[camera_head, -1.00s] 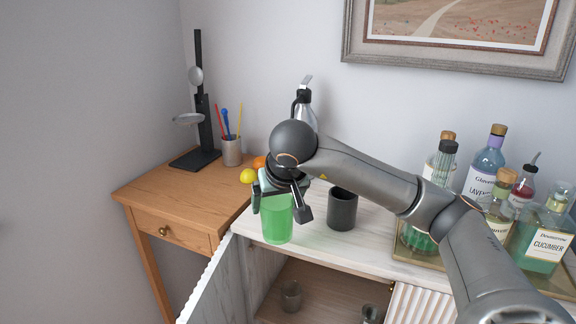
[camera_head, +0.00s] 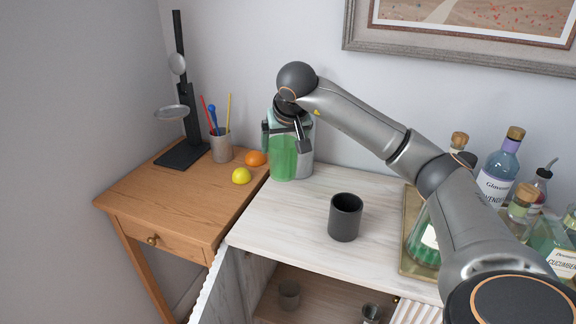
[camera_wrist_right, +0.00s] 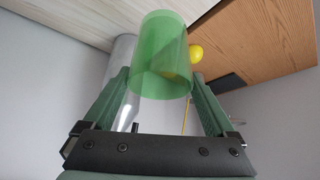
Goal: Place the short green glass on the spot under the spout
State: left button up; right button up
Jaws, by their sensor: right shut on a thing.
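The short green glass (camera_head: 283,160) is see-through and upright in the head view, at the back left of the pale cabinet top. My right gripper (camera_head: 285,136) is shut on it, one finger on each side. The right wrist view shows the glass (camera_wrist_right: 160,52) between the fingers. A clear grey siphon-like bottle (camera_head: 305,163) stands just behind the glass; my gripper and arm hide its upper part. Its spout and the spot under it are hidden. I cannot tell whether the glass touches the top. My left gripper is not in view.
A dark cup (camera_head: 345,218) stands in front on the cabinet top (camera_head: 272,232). A lemon (camera_head: 241,176), an orange (camera_head: 255,158) and a pen cup (camera_head: 222,148) are on the wooden desk (camera_head: 150,195) at left. A tray (camera_head: 410,255) with several bottles is at right.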

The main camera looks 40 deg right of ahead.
aim_at(295, 138)
jog(key=shift+s+d+r+p+x, duration=0.15)
jog(key=shift+d+x, duration=0.35)
jog(key=shift+x, duration=1.65)
jog(key=shift+s+d+p+x, duration=0.15)
jog(key=shift+d+x, duration=0.3)
jog(key=shift+x, duration=1.7)
jog(key=shift+s+d+r+x, duration=0.15)
jog(key=shift+d+x, duration=0.35)
jog(key=shift+x, duration=1.65)
jog(key=shift+f, duration=0.15)
jog(key=o, duration=1.3)
jog(key=shift+f, duration=0.1)
jog(key=shift+s+r, duration=0.15)
jog(key=shift+r, duration=0.25)
jog(key=v, duration=1.1)
jog(key=shift+s+a+r, duration=0.1)
jog(key=shift+r, duration=0.1)
